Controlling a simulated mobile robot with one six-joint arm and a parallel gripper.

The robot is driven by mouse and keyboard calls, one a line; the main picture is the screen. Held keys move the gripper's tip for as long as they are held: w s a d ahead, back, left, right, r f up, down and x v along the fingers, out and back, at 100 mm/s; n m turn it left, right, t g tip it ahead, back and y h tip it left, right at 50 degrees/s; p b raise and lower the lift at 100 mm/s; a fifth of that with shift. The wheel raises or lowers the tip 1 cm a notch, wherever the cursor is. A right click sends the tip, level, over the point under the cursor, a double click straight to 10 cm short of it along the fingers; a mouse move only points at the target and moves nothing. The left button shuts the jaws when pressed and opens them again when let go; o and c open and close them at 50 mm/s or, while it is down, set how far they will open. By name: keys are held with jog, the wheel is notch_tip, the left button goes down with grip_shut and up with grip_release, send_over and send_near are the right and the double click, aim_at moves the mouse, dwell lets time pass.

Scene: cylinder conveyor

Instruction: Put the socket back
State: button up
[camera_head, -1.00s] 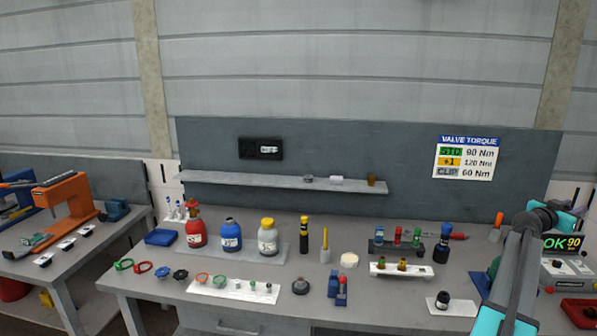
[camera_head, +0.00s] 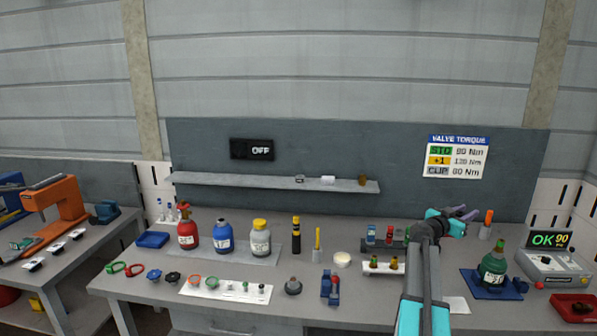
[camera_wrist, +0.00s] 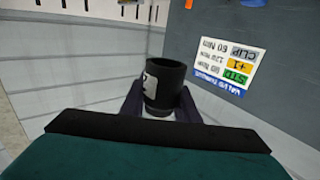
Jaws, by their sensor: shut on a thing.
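My gripper (camera_head: 462,214) is raised above the back right of the bench, below the torque sign. In the wrist view it is shut on a black hollow socket (camera_wrist: 163,88) with a white label, held between the dark fingers with its open end showing. In the head view I cannot make the socket out. A dark rack (camera_head: 372,246) with blue- and red-banded pieces stands left of my arm, which hides its right part. A white card (camera_head: 457,305) at the bench's front right is bare.
A green-capped bottle (camera_head: 493,266) stands in a blue fixture (camera_head: 512,289) right of my arm. Beyond it is a tester (camera_head: 552,268) reading OK 90. A white strip (camera_head: 384,271) with brass pieces lies before the rack. Red, blue and white bottles (camera_head: 222,236) stand left.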

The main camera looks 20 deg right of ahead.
jog(key=w+a+f+n+t, duration=0.1)
jog(key=w+a+f, duration=0.35)
jog(key=a, duration=0.75)
jog(key=w+a+f+n+t+y, duration=0.1)
jog(key=w+a+f+t, duration=0.1)
jog(key=w+a, duration=0.75)
jog(key=w+a+f+n+t, duration=0.1)
jog(key=w+a+f, duration=0.2)
jog(key=a, duration=1.2)
jog(key=s+a+f+n+t+y, duration=0.1)
jog(key=s+a+f+t, duration=0.1)
jog(key=a, duration=1.1)
jog(key=s+a+f+n+t+y, duration=0.1)
jog(key=s+a+t, duration=0.1)
jog(key=a, duration=1.1)
jog(key=s+a+f+n+t+y, duration=0.1)
jog(key=s+a+f+n+t, duration=0.1)
jog(key=a, duration=1.1)
notch_tip(320, 180, down, 10)
jog(key=b, duration=1)
jog(key=shift+f+m+g, duration=0.15)
jog(key=shift+m+g, duration=0.15)
jog(key=shift+g, duration=0.1)
